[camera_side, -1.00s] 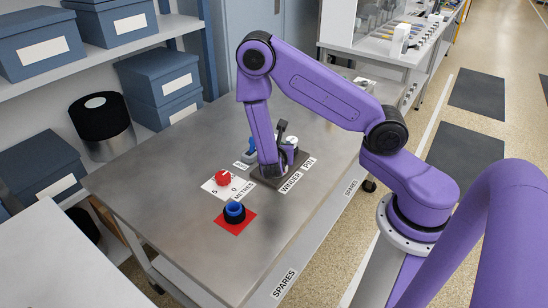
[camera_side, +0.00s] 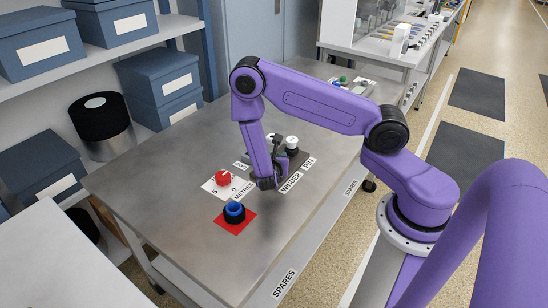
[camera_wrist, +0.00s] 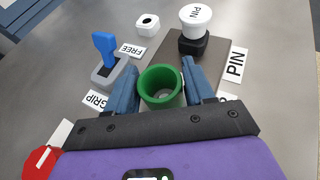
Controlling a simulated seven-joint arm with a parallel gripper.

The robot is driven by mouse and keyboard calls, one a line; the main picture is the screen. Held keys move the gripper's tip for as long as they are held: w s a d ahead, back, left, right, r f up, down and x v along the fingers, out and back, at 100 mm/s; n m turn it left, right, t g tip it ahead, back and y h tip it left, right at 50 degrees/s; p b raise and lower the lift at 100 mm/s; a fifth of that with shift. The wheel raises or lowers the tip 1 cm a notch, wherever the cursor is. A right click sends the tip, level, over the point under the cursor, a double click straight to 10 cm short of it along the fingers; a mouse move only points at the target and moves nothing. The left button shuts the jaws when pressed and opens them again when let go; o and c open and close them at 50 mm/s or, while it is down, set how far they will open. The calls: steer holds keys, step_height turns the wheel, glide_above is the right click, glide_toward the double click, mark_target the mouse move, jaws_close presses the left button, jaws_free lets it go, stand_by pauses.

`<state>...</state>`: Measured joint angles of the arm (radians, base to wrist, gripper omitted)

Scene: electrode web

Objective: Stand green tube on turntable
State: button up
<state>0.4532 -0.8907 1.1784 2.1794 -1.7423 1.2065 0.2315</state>
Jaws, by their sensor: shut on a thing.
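My gripper (camera_wrist: 161,84) is shut on the green tube (camera_wrist: 162,104), with a blue-grey finger on each side. In the wrist view the tube's open top faces me, upright or nearly so. In the side view my gripper (camera_side: 266,183) is low at the near left edge of the dark winder plate, and the tube is hidden. I cannot tell whether the tube touches anything below.
The winder plate (camera_wrist: 218,62) carries a white-topped PIN button (camera_wrist: 195,15). A blue lever (camera_wrist: 105,45) stands between FREE and GRIP labels, with a white nut-like piece (camera_wrist: 147,24) behind. A red METRES knob (camera_side: 223,177) is close by. The table's front left is clear.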

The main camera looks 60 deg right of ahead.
steer(key=o, duration=1)
steer(key=shift+r, duration=0.1)
steer(key=v, duration=1.2)
steer(key=s+a+r+m+g+y, duration=0.3)
steer(key=s+r+m+y, duration=0.2)
steer(key=s+r, duration=0.3)
steer(key=s+a+r+m+g+y, duration=0.3)
steer(key=s+r+m+y, duration=0.3)
steer(key=s, duration=0.7)
step_height(320, 180, up, 2)
steer(key=shift+s+a+r+g+y, duration=0.1)
steer(key=shift+s+a+g+y, duration=0.25)
steer(key=shift+a+y, duration=0.15)
